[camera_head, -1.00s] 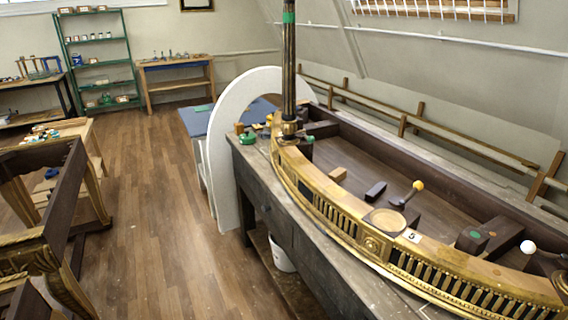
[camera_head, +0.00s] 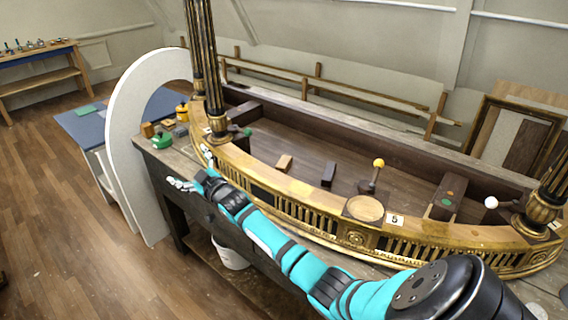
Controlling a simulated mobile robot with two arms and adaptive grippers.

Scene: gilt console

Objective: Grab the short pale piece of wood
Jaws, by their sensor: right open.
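A short pale piece of wood (camera_head: 284,163) lies inside the dark well of the gilt console (camera_head: 300,190), just behind its gold front rim. My right gripper (camera_head: 193,169) is open and empty at the console's left front edge, to the left of the pale piece and apart from it. My teal right arm reaches in from the lower right, across the front of the console. My left gripper is not in view.
A dark block (camera_head: 328,174) and a yellow-knobbed lever (camera_head: 376,172) stand right of the pale piece. A gilt column (camera_head: 205,60) rises behind my gripper. A white arch (camera_head: 124,140) and a green object (camera_head: 162,140) are at the left.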

